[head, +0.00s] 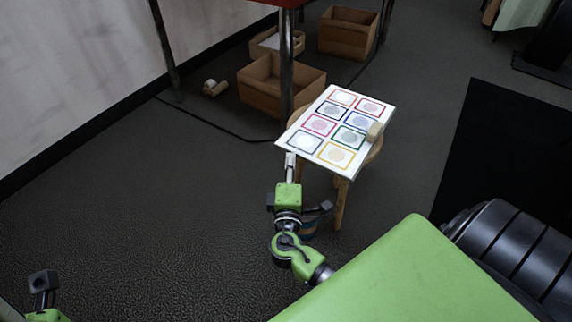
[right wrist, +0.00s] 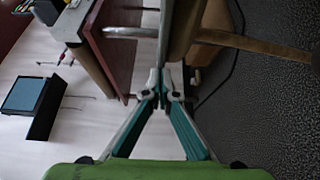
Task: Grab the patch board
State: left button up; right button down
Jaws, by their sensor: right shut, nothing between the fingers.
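The patch board (head: 337,132) is a white panel with two columns of coloured square frames, each holding a pale disc. It lies on a small wooden stool (head: 342,187) in the head view. A small beige block (head: 375,131) sits at its right edge. My right gripper (head: 290,160) is at the board's near left corner, its fingers shut and empty. In the right wrist view the fingers (right wrist: 165,88) meet beside a thin pale strip (right wrist: 165,35), apparently the board edge-on. I cannot tell whether they touch it. Only a piece of my left wrist shows; its fingers are out of frame.
A metal post (head: 287,70) stands just behind the board. Cardboard boxes (head: 258,88) (head: 347,35) and a tape roll (head: 212,87) lie on the floor behind. A black mat (head: 490,145) is at the right. The floor left of the stool is clear.

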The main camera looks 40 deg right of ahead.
aim_at(337, 133)
jog(key=k+j, duration=0.1)
jog(key=j, duration=0.15)
jog(key=i+j+z, duration=0.1)
jog(key=j+z, duration=0.4)
jog(key=z, duration=0.25)
jog(key=j+z, duration=0.35)
jog(key=i, duration=0.05)
